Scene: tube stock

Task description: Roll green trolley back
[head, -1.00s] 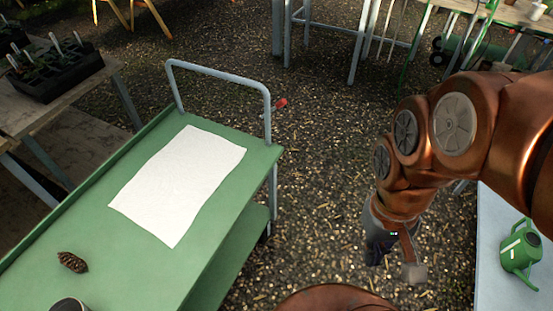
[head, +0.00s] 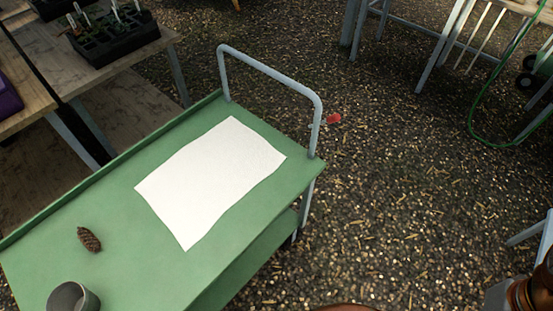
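The green trolley (head: 150,262) fills the left and lower left of the head view, with a lower shelf (head: 255,262) under its top. Its grey tubular handle (head: 270,77) rises at the far end. A white sheet (head: 212,180), a brown pine cone (head: 89,240) and a grey cup (head: 72,298) are on the top. Part of my arm shows at the lower right corner, apart from the trolley. My gripper's fingers cannot be made out.
Wooden benches with a black plant tray (head: 103,38) stand close along the trolley's left side. Grey-legged tables stand at the back right, with a green hose (head: 480,112). A small red object (head: 333,119) shows beside the handle. Gravel right of the trolley is open.

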